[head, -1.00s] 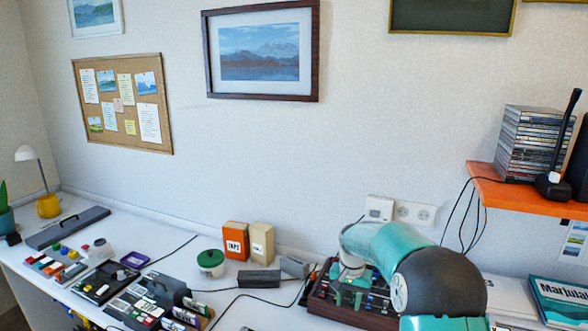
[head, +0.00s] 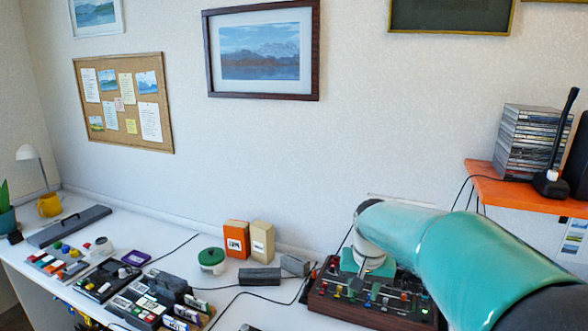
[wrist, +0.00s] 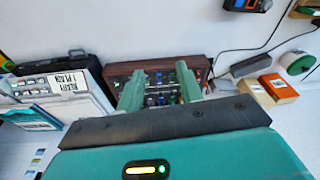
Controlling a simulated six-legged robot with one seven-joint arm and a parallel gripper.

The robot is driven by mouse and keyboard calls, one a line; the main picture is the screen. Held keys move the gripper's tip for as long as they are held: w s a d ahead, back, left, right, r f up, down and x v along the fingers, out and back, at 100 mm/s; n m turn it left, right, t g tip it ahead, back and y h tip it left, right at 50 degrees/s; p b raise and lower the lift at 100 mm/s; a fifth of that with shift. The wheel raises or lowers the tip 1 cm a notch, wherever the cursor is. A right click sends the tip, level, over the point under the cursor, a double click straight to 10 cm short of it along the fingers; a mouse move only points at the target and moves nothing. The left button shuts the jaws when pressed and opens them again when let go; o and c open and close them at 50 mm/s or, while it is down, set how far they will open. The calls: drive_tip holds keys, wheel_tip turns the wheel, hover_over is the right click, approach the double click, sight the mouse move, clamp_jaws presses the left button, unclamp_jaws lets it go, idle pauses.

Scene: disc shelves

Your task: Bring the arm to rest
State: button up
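My arm (head: 440,245) is teal and reaches in from the lower right of the head view. Its far end is above the mixing console (head: 350,309), a dark red-brown box with knobs and sliders. In the wrist view my gripper (wrist: 160,82) has its two green fingers well apart, with nothing between them. The mixing console (wrist: 195,68) shows behind and between the fingers. I cannot tell the exact height of the fingertips above it. The fingertips are not clear in the head view.
An orange shelf (head: 525,200) with a stack of disc cases (head: 533,140) is on the right wall. An orange box (head: 237,239), a tan box (head: 262,241) and a green-lidded tub (head: 212,259) stand left of the console. Cables cross the white desk (head: 190,262).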

drive_tip(key=s+r+n+t, duration=0.1)
drive_tip(key=s+r, duration=0.1)
drive_tip(key=s, duration=1)
drive_tip(key=s+r+n+t, duration=0.1)
drive_tip(key=s+r+t, duration=0.1)
drive_tip(key=s, duration=1)
drive_tip(key=shift+s+r+n, duration=0.15)
drive_tip(key=shift+s+n, duration=0.1)
drive_tip(key=shift+n, duration=0.05)
